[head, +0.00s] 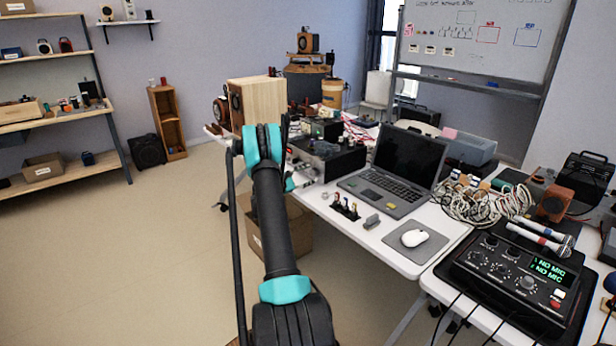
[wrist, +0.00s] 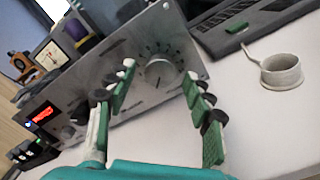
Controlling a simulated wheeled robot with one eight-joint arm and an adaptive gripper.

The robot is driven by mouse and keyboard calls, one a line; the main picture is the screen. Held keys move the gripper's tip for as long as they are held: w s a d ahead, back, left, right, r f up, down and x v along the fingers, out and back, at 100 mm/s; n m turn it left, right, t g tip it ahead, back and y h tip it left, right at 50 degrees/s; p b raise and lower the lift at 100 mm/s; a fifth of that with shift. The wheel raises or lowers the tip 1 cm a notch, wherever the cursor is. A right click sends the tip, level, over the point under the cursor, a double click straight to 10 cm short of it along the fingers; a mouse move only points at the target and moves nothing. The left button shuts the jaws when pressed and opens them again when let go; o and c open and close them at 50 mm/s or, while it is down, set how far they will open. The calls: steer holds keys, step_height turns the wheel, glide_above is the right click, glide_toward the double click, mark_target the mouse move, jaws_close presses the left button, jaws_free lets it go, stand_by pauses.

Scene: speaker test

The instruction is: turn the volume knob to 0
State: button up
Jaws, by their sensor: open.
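The amplifier has a silver front panel (wrist: 120,62), tilted in the wrist view. Its large round silver volume knob (wrist: 159,71) has dark scale marks around it. The knob's exact setting is too blurred to read. My gripper (wrist: 160,76) is open, with its green-padded fingers to the left and right of the knob in the picture. Nothing shows between them except the knob and panel behind; contact cannot be told. In the head view the amplifier's black case (head: 338,160) stands on the white table, and my arm hides most of the gripper and the knob.
A red display (wrist: 42,116) glows at the panel's other end. A small grey cup-like ring (wrist: 281,71) lies on the table to the right. The open laptop (head: 398,170) stands close beside the amplifier. Small connectors on a stand (head: 345,207) are in front. Bare table shows below the panel.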

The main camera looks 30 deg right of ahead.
steer(key=a, duration=1.2)
steer(key=shift+s, duration=0.45)
steer(key=shift+r, duration=0.1)
